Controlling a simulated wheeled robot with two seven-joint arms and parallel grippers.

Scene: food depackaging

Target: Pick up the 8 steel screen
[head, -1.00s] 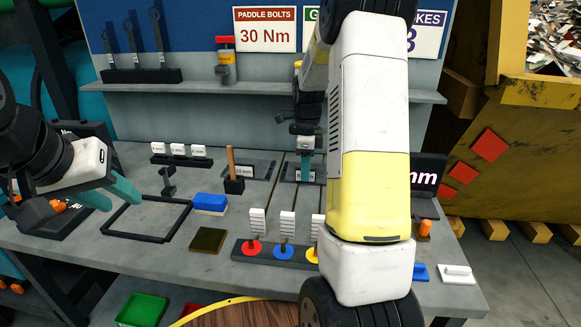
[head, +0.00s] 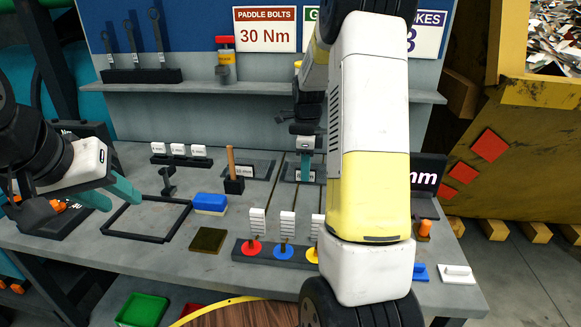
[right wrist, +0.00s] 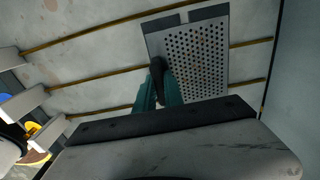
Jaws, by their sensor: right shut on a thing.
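The steel screen (right wrist: 199,58) shows in the right wrist view as a grey perforated plate with a dark handle (right wrist: 157,72) at its near left edge. My right gripper's teal fingers (right wrist: 157,92) are shut on that handle. Whether the plate touches the bench or is lifted cannot be told. In the head view my right gripper (head: 305,162) points down at the back middle of the bench; my arm hides part of that area. My left gripper (head: 110,196) is open and empty over the left of the bench, near the black frame.
The grey bench (head: 130,262) has thin rails running front to back. A black square frame (head: 150,238), a blue-topped block (head: 210,203), a wooden-handled tool (head: 232,170) and a rack with coloured discs (head: 284,253) stand around. A shelf (head: 190,92) runs behind.

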